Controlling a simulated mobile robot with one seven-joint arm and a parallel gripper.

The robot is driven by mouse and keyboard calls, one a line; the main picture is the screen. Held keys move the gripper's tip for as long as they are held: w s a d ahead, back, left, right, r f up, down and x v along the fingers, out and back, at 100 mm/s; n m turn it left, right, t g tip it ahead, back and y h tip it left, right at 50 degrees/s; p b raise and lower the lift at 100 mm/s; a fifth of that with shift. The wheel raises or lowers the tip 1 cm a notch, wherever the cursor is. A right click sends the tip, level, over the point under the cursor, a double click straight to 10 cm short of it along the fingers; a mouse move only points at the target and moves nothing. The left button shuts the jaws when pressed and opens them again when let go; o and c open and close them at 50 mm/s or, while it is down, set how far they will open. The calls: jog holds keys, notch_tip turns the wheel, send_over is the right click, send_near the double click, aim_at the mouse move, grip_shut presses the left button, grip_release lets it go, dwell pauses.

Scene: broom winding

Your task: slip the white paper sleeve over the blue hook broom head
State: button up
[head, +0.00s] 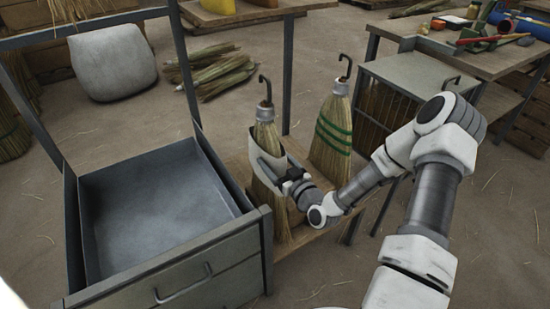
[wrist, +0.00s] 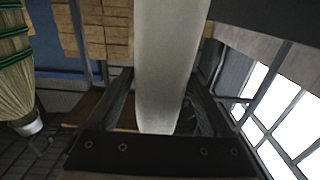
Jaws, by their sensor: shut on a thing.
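The white paper sleeve (head: 268,166) is in the middle of the head view, at the left of two upright brooms. My gripper (head: 291,184) is shut on the sleeve from the right. The left broom (head: 267,135) has its bound top and dark hook above the sleeve and loose bristles below it. The sleeve appears to be around this broom, but its far side is hidden. I cannot make out a blue colour on the hook. In the wrist view the sleeve (wrist: 168,60) stands between my fingers (wrist: 163,88) and hides the broom behind it.
A second broom (head: 332,130) with green bands and a dark hook stands close on the right. An open grey drawer cabinet (head: 232,238) is close on the left. A metal-framed cabinet (head: 408,75) and a workbench with tools (head: 435,45) stand behind on the right.

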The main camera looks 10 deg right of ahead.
jog(key=shift+f, duration=2)
jog(key=shift+f, duration=0.8)
jog(key=o, duration=1.1)
jog(key=shift+s, duration=0.15)
